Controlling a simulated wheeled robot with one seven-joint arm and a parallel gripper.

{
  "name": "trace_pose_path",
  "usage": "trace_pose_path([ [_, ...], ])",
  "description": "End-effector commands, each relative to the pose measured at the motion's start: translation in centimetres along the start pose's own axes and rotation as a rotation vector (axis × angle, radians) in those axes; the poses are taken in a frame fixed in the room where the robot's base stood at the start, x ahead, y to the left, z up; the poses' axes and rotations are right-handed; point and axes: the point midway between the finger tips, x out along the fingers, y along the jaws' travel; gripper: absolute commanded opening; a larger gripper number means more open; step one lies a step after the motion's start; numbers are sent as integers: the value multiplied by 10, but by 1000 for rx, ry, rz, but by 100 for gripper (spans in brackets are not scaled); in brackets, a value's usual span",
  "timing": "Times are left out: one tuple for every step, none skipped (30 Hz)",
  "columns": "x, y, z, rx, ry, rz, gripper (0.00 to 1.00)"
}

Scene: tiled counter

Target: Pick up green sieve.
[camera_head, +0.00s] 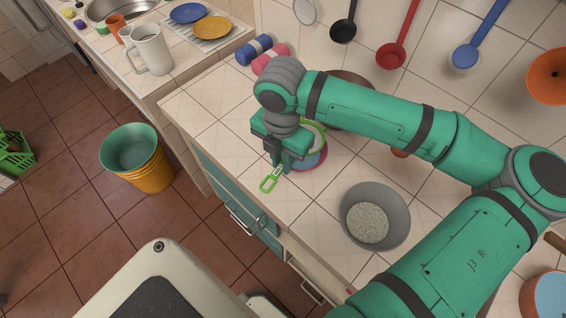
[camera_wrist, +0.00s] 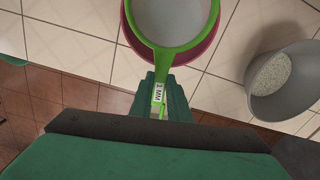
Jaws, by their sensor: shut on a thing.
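The green sieve (camera_wrist: 169,54) has a round green rim, a pale mesh and a handle with a white label reading "1 MM". In the wrist view my gripper (camera_wrist: 160,100) is shut on its handle. In the head view the end of the green handle (camera_head: 269,181) sticks out below my gripper (camera_head: 283,168). The sieve's rim is partly hidden behind my gripper there. The sieve's round part lies over a pink-red bowl (camera_head: 318,163). I cannot tell whether the sieve touches the bowl.
A grey bowl of pale grains (camera_head: 403,205) stands to the right on the tiled counter. A dark brown bowl (camera_head: 352,82) is partly hidden behind my arm. Blue and pink rolls (camera_head: 254,49) lie near the wall. Ladles (camera_head: 393,55) hang above. The counter's left front is clear.

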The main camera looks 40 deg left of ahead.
Motion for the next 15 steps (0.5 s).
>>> trace_pose_path([
  [-10,1,0,-1,-4,2,0],
  [-14,2,-4,-4,-2,3,0],
  [-21,3,-11,-6,-2,3,0],
  [-28,4,-16,-7,-3,3,0],
  [-34,5,-22,-7,-2,3,0],
  [-43,7,-29,-8,-3,3,0],
  [-50,8,-34,-8,-3,4,0],
  [-56,9,-40,-7,-3,3,0],
  [-65,10,-47,-8,-4,4,0],
  [-72,11,-53,-9,-4,3,0],
  [-74,12,-61,-10,-3,2,0],
  [-78,14,-71,-11,-2,1,0],
  [-81,15,-78,-9,-3,2,0],
  [-83,17,-84,-9,-2,2,0],
  [-87,18,-92,-9,-2,2,0],
])
